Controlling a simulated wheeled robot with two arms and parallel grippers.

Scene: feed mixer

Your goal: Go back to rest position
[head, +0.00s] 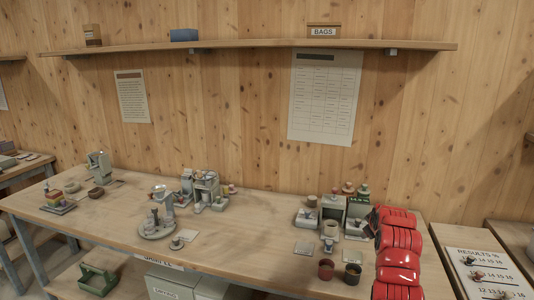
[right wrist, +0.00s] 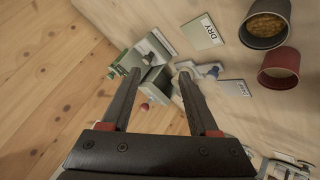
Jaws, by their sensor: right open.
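My right gripper (right wrist: 158,80) is open in the right wrist view, with two dark fingers spread apart and nothing held between them. Beyond the fingertips is a small grey and green machine (right wrist: 155,78). The red arm (head: 398,250) at the right of the head view is mine; its gripper cannot be made out there. My left gripper is in neither view.
The wooden workbench (head: 240,250) holds a grey machine group (head: 332,210), a red cup (head: 326,268) and a dark cup (head: 352,274) near my arm. A round stand (head: 158,228) is further left. A shelf (head: 250,45) spans the wall.

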